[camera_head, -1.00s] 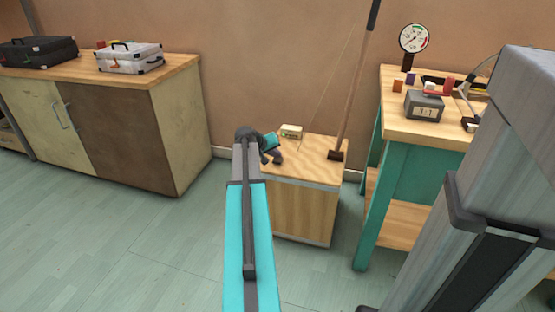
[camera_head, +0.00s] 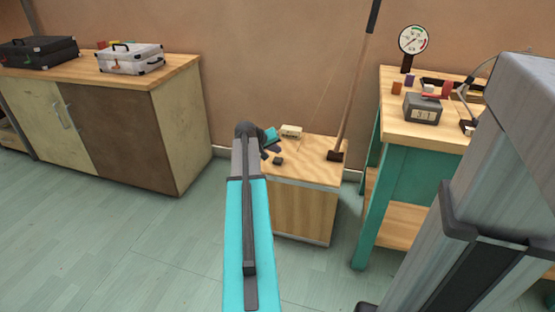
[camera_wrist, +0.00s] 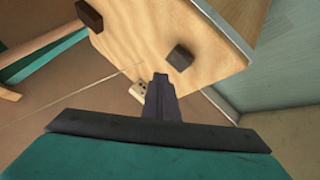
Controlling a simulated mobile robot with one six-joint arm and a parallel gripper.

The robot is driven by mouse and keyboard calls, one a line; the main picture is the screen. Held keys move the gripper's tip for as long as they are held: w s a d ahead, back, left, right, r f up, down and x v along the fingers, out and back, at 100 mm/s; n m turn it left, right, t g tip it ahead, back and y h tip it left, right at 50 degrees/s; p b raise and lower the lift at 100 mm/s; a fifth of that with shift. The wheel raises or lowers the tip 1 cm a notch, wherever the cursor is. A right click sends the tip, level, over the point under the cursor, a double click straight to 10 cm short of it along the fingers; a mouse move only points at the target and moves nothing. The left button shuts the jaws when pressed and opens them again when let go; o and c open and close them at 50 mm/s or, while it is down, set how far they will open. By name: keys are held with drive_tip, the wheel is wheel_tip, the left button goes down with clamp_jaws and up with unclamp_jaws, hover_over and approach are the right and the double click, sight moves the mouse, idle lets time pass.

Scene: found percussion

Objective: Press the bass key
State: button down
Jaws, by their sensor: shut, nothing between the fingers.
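A small dark block, which looks like the bass key (camera_head: 277,160), sits on the light wooden top of a low cabinet (camera_head: 310,151). The dark block also shows in the wrist view (camera_wrist: 180,57), just beyond my fingertips and to their right. My gripper (camera_head: 271,150) is shut and empty above the left part of the cabinet top. Its dark fingers (camera_wrist: 160,80) point toward the cabinet top and appear apart from the block. My arm hides the cabinet's left edge in the head view.
A tall wooden pole (camera_head: 355,85) stands on a dark foot at the cabinet's right. A thin string (camera_head: 317,105) runs to the top near a small cream box (camera_head: 291,131). A teal bench (camera_head: 415,180) stands right, and a long cabinet (camera_head: 120,140) left.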

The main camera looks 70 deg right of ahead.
sight(276, 161)
drive_tip(key=shift+r+p, duration=1.05)
drive_tip(key=shift+r, duration=0.7)
